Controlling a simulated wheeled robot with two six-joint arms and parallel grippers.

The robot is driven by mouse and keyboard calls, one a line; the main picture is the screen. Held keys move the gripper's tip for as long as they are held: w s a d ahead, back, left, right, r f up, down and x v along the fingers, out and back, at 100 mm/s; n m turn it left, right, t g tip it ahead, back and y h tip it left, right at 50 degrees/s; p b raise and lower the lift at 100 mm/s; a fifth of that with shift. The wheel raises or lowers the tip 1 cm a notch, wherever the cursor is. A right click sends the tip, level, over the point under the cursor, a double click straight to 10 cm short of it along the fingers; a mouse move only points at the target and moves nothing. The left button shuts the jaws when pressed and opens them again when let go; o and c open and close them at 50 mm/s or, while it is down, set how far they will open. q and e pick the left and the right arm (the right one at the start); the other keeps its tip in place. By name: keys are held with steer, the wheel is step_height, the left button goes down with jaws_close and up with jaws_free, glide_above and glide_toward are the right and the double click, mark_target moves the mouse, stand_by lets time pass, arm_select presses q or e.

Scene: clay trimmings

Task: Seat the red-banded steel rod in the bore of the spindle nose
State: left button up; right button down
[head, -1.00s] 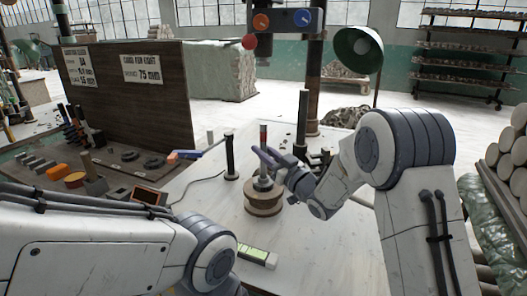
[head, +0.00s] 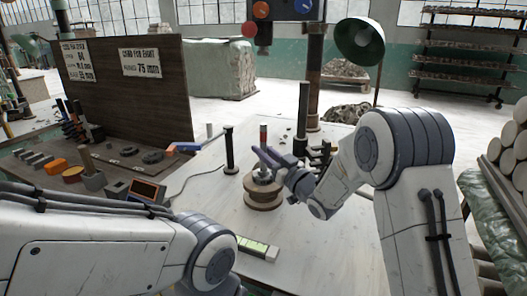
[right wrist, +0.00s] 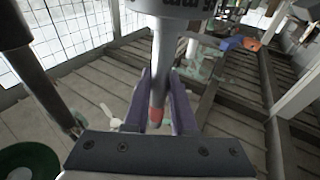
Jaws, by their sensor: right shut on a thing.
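The steel rod with a red band (head: 263,134) stands about upright in the head view, its red part above my right gripper (head: 262,155). My right gripper is shut on the rod. In the right wrist view the rod (right wrist: 159,65) runs between the purple fingers (right wrist: 161,78), its red band close to the palm. The rod's far end meets a grey marked cylinder, the spindle nose (right wrist: 182,6). In the head view the spindle stands on a brown spool-like base (head: 263,196), and my fingers partly hide its top. How deep the rod sits in the bore is hidden. My left gripper is out of view.
A dark post on a round foot (head: 230,152) stands just left of the spindle. A taller dark post (head: 302,118) and several short dark pegs stand to the right. A green-and-white box (head: 257,248) lies in front. The pale tabletop (head: 325,240) is clear at front right.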

steer(key=shift+f, duration=0.2)
steer(key=c, duration=0.7)
jaws_free()
steer(key=shift+o, duration=0.2)
steer(key=shift+f, duration=0.1)
steer(key=b+v, duration=0.1)
steer(key=v, duration=0.9)
steer(key=shift+s, duration=0.25)
steer(key=shift+d, duration=0.15)
